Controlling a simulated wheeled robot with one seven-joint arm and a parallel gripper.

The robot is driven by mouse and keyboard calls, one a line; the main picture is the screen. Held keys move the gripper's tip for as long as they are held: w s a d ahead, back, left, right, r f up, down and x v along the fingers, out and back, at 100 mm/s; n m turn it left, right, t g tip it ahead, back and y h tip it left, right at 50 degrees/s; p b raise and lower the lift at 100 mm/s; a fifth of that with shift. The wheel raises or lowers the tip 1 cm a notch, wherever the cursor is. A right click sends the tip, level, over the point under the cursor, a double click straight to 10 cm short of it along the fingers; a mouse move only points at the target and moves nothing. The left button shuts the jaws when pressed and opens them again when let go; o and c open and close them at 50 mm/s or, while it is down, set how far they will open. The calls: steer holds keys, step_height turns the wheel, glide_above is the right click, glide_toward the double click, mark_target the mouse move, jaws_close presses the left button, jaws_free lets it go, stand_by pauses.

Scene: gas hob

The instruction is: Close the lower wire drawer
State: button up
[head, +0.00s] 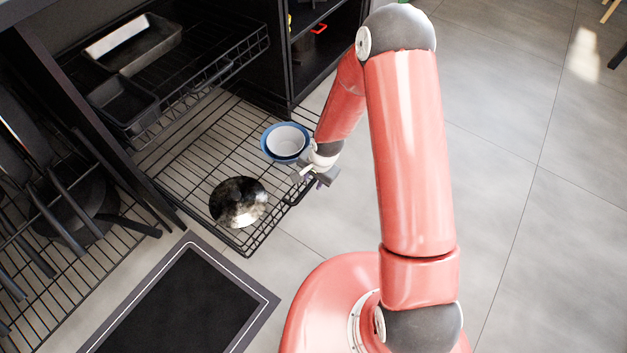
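The lower wire drawer (180,166) is pulled out from the black cabinet, its wire floor showing above the grey tiles. A dark shiny round lid or bowl (238,203) sits near its front, and blue and white nested bowls (285,141) stand at its right side. My gripper (314,184) is at the drawer's right front edge, close to the rim. Its fingers are small and partly hidden by the wrist, so I cannot tell whether they touch the wire or are open.
An upper wire drawer (215,72) holds dark baking tins (135,45). At left, another wire rack (75,265) holds pans with long handles. A dark framed panel (185,305) lies in the foreground. The tiled floor (530,120) at right is clear.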

steer(key=shift+f, duration=0.35)
jaws_close()
steer(key=shift+w+a, duration=0.1)
